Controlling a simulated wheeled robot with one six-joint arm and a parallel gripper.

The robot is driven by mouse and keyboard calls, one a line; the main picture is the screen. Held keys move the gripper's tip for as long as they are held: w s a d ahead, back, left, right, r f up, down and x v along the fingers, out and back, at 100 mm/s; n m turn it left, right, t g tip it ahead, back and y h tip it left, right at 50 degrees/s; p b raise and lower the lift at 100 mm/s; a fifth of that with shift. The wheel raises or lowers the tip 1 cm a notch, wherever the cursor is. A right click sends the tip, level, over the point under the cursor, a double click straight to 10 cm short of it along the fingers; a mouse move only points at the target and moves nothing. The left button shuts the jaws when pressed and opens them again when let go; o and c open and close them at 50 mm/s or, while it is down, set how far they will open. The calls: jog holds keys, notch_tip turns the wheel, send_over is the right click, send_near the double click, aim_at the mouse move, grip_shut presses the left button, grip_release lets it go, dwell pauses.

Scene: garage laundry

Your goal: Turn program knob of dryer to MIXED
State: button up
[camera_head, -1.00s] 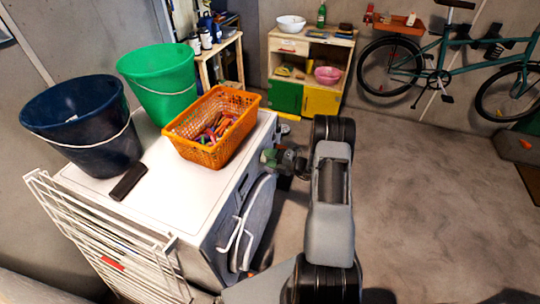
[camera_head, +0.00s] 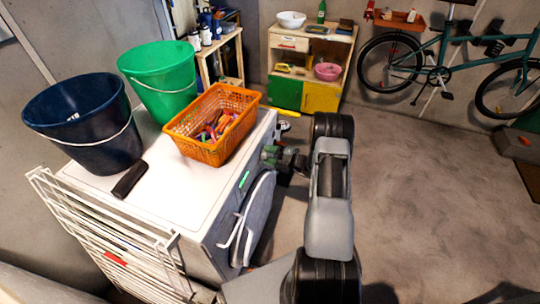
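The dryer (camera_head: 175,205) is the white machine at centre left, seen from above, with its front facing right. A round grey door (camera_head: 257,215) shows on that front. A green lit strip (camera_head: 244,179) glows on the panel above the door. My gripper (camera_head: 268,154) is at the far part of the panel, close against the front. The program knob cannot be made out; my gripper covers that part of the panel. The fingers are too small and too hidden to show whether they are open or shut, or touching the knob. The knob's setting is not visible.
On the dryer stand an orange basket (camera_head: 208,149) of pegs, a green bucket (camera_head: 165,88), a navy bucket (camera_head: 80,125) and a dark block (camera_head: 130,180). A white drying rack (camera_head: 110,245) leans at the near left. The floor (camera_head: 425,190) at right is clear.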

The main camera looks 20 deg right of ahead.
jog(key=o, duration=0.4)
jog(key=b+v, duration=0.1)
jog(key=v, duration=1.3)
jog(key=shift+w+a, duration=0.1)
